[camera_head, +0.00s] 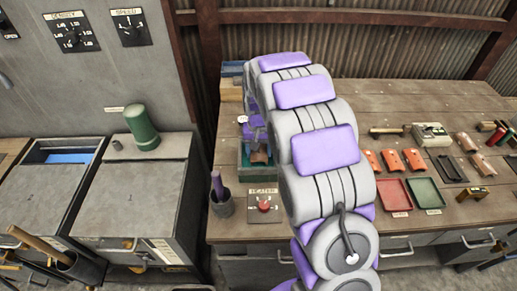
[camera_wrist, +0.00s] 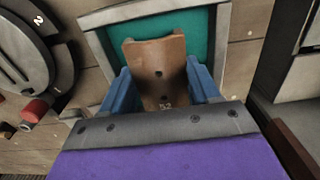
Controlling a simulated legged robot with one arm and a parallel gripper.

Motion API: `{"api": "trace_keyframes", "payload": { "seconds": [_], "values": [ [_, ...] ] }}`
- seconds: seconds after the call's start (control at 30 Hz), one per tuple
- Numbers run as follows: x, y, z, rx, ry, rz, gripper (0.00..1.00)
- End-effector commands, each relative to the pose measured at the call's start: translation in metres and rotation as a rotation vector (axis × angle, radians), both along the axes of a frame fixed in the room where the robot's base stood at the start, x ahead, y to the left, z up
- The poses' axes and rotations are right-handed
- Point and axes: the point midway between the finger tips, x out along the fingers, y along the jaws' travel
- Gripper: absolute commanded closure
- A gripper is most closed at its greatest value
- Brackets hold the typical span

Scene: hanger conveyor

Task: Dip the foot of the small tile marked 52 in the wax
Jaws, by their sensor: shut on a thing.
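My gripper (camera_wrist: 163,90) is shut on a small brown curved tile (camera_wrist: 160,62) between its two blue fingers. A marking that reads like 52 shows on the tile close to the gripper's grey edge. The tile's far end lies over a teal-filled, grey-rimmed tray (camera_wrist: 224,40) of wax. I cannot tell whether the tile's foot touches the wax. In the head view the tile (camera_head: 260,155) is just under my gripper, at the green wax tray (camera_head: 244,163), which my arm partly hides.
A heater panel with a red knob (camera_head: 264,207) and a dark cup (camera_head: 222,205) are in front of the tray. Orange tiles (camera_head: 392,160), a red tray (camera_head: 395,195) and a green tray (camera_head: 425,193) lie right of my arm. A numbered dial (camera_wrist: 22,50) is beside the wax tray.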

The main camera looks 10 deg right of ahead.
Motion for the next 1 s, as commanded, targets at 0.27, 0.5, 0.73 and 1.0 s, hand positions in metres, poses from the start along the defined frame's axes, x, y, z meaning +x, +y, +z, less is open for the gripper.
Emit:
{"api": "trace_keyframes", "payload": {
  "seconds": [0.27, 0.5, 0.73, 1.0],
  "values": [
    [0.0000, 0.0003, -0.0037, 0.000, 0.000, 0.000, 0.72],
    [-0.0002, -0.0008, -0.0070, 0.001, 0.001, 0.000, 0.72],
    [-0.0001, 0.0001, -0.0100, 0.000, 0.001, 0.000, 0.72],
    [0.0000, 0.0002, -0.0099, 0.000, 0.000, 0.000, 0.72]
  ]
}}
